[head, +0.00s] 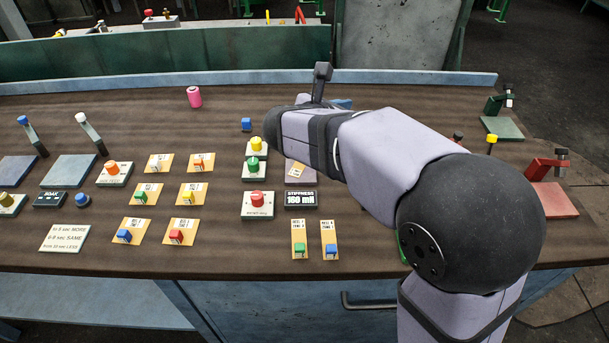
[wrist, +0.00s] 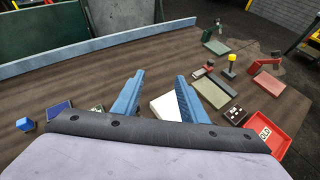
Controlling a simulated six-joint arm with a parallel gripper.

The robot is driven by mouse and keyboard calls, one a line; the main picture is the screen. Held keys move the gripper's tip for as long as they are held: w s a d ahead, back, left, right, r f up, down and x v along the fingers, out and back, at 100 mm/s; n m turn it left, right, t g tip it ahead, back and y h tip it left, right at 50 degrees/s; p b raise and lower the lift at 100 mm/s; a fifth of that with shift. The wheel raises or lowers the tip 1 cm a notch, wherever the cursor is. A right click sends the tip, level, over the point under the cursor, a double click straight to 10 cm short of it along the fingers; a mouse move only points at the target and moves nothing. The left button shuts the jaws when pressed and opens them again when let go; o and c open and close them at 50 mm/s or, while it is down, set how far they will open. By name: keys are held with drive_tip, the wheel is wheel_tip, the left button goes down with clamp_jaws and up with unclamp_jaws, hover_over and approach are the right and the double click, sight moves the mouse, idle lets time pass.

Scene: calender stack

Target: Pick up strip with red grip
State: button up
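A tan strip with a red grip (head: 177,236) lies flat on the bench at the front left in the head view. Another tan strip (head: 200,162) farther back has an orange-red grip. Neither red-toned strip is recognisable in the wrist view.
Two longer strips with green (head: 299,249) and blue (head: 329,250) grips lie at front centre. Button boxes, including one with a red button (head: 257,199), stand between. A pink cylinder (head: 194,97) stands behind. A red tray (wrist: 283,113) and clamp stands are at right.

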sight(296, 172)
drive_tip(key=a+f+n+y+b, duration=0.1)
drive_tip(key=a+f+b, duration=0.1)
drive_tip(key=a+f, duration=0.2)
drive_tip(key=a+f+n+t+b, duration=0.1)
drive_tip(key=a+f+b, duration=0.2)
drive_tip(key=a, duration=0.1)
drive_tip(key=a+f+n+t+y+b, duration=0.1)
drive_tip(key=a+f+b, duration=0.2)
drive_tip(key=a+f, duration=0.1)
drive_tip(key=shift+s+a+f+y, duration=0.25)
drive_tip(key=shift+a+f+y, duration=0.1)
drive_tip(key=shift+a, duration=0.25)
drive_tip(key=shift+s+a+f+n, duration=0.1)
drive_tip(key=shift+a+n, duration=0.15)
drive_tip(key=shift+n, duration=0.05)
drive_tip(key=shift+w+d+f, duration=0.25)
drive_tip(key=shift+w+d, duration=0.05)
drive_tip(key=shift+w, duration=0.3)
drive_tip(key=shift+f+x, duration=0.2)
drive_tip(key=shift+x, duration=0.95)
drive_tip(key=shift+f+x, duration=0.15)
drive_tip(key=shift+x, duration=0.95)
drive_tip(key=shift+w+d+f, duration=0.2)
drive_tip(key=shift+w+f, duration=0.05)
drive_tip(key=shift+w, duration=0.25)
clamp_jaws()
